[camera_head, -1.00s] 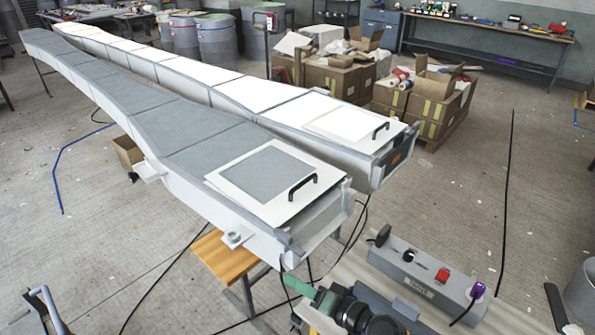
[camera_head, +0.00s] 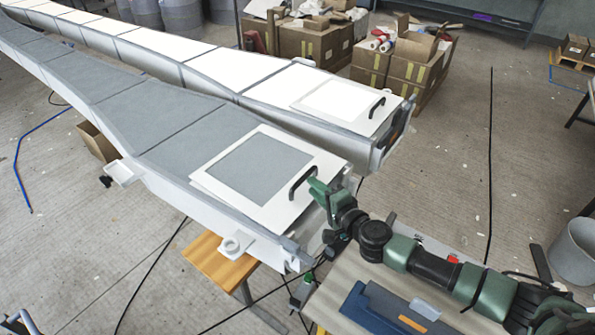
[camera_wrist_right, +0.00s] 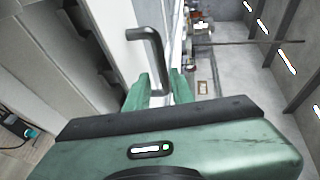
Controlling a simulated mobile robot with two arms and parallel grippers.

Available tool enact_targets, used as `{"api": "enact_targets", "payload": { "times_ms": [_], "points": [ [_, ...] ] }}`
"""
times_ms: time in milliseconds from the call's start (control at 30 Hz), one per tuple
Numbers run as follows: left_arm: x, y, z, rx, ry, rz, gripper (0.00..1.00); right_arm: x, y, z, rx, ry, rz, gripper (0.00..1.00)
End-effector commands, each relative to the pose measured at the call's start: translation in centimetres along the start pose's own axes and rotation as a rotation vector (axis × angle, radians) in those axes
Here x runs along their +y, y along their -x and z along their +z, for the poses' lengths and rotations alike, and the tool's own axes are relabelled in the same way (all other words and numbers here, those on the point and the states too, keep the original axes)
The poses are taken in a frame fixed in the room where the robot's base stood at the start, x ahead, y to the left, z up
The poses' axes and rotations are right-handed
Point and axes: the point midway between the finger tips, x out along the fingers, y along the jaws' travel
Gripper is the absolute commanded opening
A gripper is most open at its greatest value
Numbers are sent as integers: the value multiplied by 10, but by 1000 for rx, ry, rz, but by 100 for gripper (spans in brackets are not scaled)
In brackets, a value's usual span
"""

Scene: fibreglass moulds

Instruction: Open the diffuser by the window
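Two long moulds lie side by side, each with a lid and black handle at its near end. The nearer mould (camera_head: 170,150) has a white-framed lid (camera_head: 215,188) with a grey panel, lying flat. Its black handle (camera_head: 302,181) stands at the lid's right edge. The farther mould (camera_head: 215,70) has a white lid (camera_head: 320,100), also flat. My right gripper (camera_head: 316,188) is at the nearer lid's handle. In the right wrist view its green fingers (camera_wrist_right: 160,90) are apart, with the black handle (camera_wrist_right: 158,60) between them; contact cannot be told.
A bench (camera_head: 350,270) with a blue tool case (camera_head: 385,308) stands below my right arm. A wooden stool (camera_head: 218,260) is under the near mould. Cardboard boxes (camera_head: 385,75) stand behind. A grey bin (camera_head: 577,250) is at the right. Cables cross the floor.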

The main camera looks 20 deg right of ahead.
Motion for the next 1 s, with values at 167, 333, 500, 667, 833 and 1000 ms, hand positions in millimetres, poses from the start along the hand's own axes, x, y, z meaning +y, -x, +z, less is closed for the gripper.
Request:
{"api": "enact_targets", "payload": {
  "times_ms": [167, 333, 500, 667, 833, 1000],
  "points": [
    [12, 2, 39, -54, 0, 14, 89, -1, -30, 1, 0, -2, -3, 23],
    [22, 1, 52, -73, -1, 26, 89, -1, -54, 1, -1, -1, -3, 23],
    [18, -2, 30, -43, -1, 22, 89, -1, -66, 1, -1, 0, -2, 23],
    [15, -2, 10, -11, -1, 17, 89, -1, -68, 1, -2, 1, -2, 23],
    [14, -2, 17, -22, -1, 17, 89, -1, -68, 1, -2, 1, -1, 12],
    [13, -1, 28, -38, 0, 15, 89, -1, -67, 1, -3, 1, -1, 0]
  ]
}}
